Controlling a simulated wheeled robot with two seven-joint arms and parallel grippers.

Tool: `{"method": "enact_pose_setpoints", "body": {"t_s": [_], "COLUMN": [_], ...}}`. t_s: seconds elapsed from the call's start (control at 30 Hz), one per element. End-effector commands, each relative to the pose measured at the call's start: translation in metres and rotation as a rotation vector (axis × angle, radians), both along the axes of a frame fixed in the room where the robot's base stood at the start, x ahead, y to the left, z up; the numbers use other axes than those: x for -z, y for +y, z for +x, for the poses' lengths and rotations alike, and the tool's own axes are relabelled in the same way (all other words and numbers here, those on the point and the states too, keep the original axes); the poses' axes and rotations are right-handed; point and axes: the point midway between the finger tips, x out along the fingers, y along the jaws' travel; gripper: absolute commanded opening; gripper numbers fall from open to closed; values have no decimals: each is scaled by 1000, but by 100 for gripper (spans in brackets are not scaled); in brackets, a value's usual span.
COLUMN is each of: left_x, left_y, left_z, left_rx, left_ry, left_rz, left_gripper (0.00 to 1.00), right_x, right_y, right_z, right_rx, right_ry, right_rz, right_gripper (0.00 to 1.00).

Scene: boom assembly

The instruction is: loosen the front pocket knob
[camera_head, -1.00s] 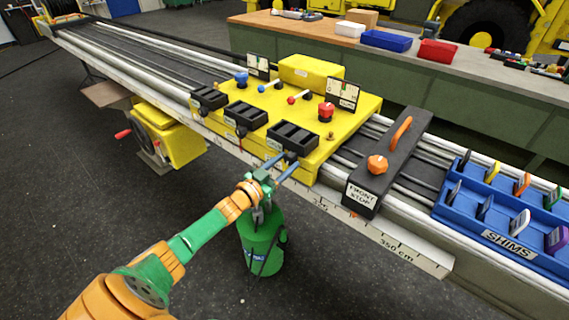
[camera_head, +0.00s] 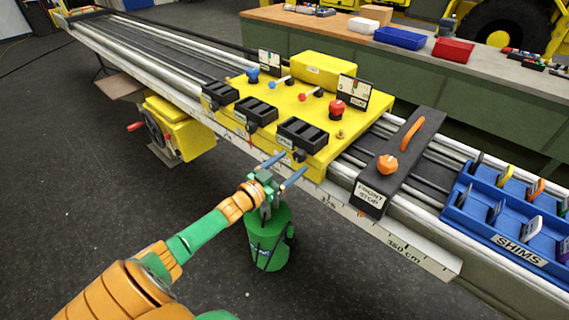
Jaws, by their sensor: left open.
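The yellow carriage (camera_head: 370,112) sits on the rails and carries black pockets along its near edge. The front pocket (camera_head: 303,133) is the one nearest the front stop. A small dark knob (camera_head: 299,156) sticks out from its near side. My left gripper (camera_head: 295,161) comes in from the lower left, with two blue fingers pointing up toward the knob. The fingers are spread apart, one on each side of the knob in the picture. I cannot tell whether they touch it. My right gripper is not in view.
The black front stop (camera_head: 400,165) with an orange knob (camera_head: 387,164) stands right of the carriage. A blue shims tray (camera_head: 478,228) lies farther right. A green canister (camera_head: 268,240) stands on the floor beneath my left gripper. A yellow winch box (camera_head: 185,135) hangs at left.

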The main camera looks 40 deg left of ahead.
Motion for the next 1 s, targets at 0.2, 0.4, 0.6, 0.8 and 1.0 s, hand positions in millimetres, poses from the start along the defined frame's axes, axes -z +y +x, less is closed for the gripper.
{"method": "enact_pose_setpoints", "body": {"t_s": [0.2, 0.4, 0.6, 0.8, 1.0], "left_x": [0, -1, -1, 8, 154], "left_y": [3, 4, 4, 5, 2], "left_z": [-38, -48, -48, -49, -108], "left_rx": [1, 0, 0, -10, -137], "left_ry": [2, -1, -1, 20, 416], "left_rz": [-1, 0, 0, 1, 14], "left_gripper": [82, 82, 82, 82, 82], "right_x": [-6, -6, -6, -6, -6], "right_y": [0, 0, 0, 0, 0], "right_z": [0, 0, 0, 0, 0], "right_rx": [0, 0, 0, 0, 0], "right_ry": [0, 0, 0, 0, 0], "right_rz": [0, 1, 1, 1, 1], "right_gripper": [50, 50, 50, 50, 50]}}
